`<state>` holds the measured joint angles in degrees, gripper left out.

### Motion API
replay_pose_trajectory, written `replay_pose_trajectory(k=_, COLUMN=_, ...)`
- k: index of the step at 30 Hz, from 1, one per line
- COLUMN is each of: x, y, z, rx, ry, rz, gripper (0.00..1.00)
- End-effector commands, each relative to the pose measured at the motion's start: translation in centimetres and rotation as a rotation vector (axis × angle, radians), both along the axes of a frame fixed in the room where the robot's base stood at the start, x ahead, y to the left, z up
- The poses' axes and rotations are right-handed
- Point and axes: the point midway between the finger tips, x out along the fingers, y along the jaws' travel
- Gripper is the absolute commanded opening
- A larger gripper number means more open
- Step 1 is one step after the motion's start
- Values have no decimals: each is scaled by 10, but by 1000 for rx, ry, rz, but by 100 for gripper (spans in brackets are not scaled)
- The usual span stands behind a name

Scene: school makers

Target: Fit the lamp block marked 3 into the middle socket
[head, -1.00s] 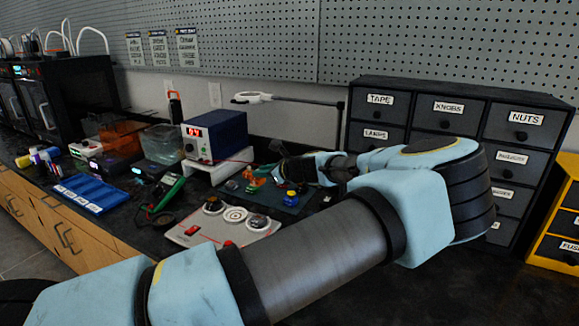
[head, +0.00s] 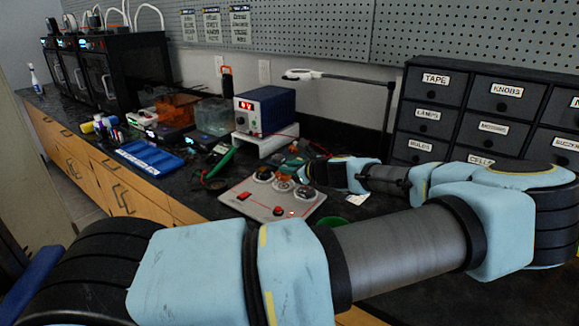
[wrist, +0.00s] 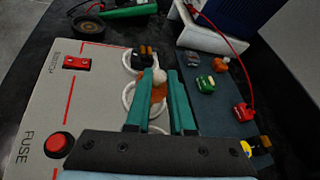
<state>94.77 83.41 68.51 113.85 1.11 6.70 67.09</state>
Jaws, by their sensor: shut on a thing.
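My gripper (wrist: 159,74) has two teal fingers and is shut on an orange lamp block (wrist: 158,94) with a white bulb on top. The number on it cannot be read. In the wrist view it hangs over or beside the middle socket (wrist: 129,95), a white ring on the grey panel (wrist: 95,97). The fingers hide part of the ring, so I cannot tell whether the block touches it. The far socket (wrist: 127,62) has a dark and orange block at it. In the head view my gripper (head: 292,166) is at the back of the panel (head: 240,190).
The panel has a red switch (wrist: 76,62) and a red fuse button (wrist: 58,144). Green (wrist: 205,84) and red (wrist: 243,112) blocks lie on the dark mat (wrist: 222,130). A blue power supply (head: 265,108) stands behind, with a red wire. A blue tray (head: 150,157) lies left.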

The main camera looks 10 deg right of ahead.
Motion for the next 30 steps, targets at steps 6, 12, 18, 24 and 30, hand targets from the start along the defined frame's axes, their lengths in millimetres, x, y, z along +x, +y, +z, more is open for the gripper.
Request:
replay_pose_trajectory(k=6, x=0, y=0, z=-16, rx=-1, ry=0, rz=0, gripper=0)
replay_pose_trajectory(k=12, x=0, y=0, z=-16, rx=-1, ry=0, rz=0, gripper=0)
replay_pose_trajectory(k=18, x=0, y=0, z=-16, rx=-1, ry=0, rz=0, gripper=0)
replay_pose_trajectory(k=24, x=0, y=0, z=-16, rx=-1, ry=0, rz=0, gripper=0)
replay_pose_trajectory(k=30, x=0, y=0, z=-15, rx=1, ry=0, rz=0, gripper=0)
